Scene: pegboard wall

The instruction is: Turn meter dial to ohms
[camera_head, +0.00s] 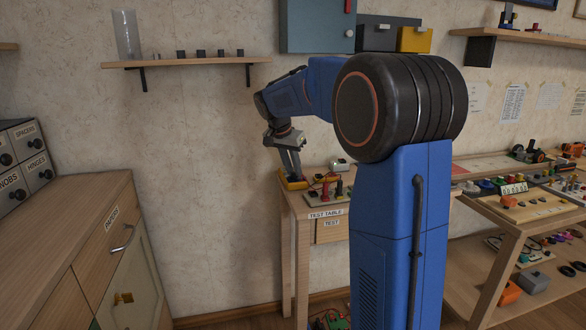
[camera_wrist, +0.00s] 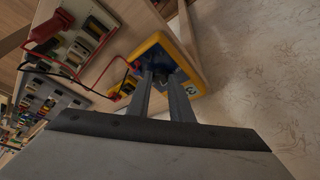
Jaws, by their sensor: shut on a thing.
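The yellow meter (camera_head: 294,184) lies on the test table (camera_head: 329,200), near its left end. In the wrist view the yellow meter (camera_wrist: 190,72) lies right at my fingertips, with a dark blue face. My gripper (camera_head: 287,172) reaches down onto the meter. In the wrist view my gripper (camera_wrist: 162,72) has its two grey fingers close together on the meter's face, shut on the dial there. The dial itself is mostly hidden between the fingertips, and its pointer setting cannot be read.
Red and black leads (camera_wrist: 122,62) run from the meter toward a board (camera_wrist: 85,38) with a red clip (camera_wrist: 50,25). The wall stands close behind the table. A drawer cabinet (camera_head: 70,240) is at left, a wooden shelf (camera_head: 185,62) above, and a cluttered workbench (camera_head: 520,215) at right.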

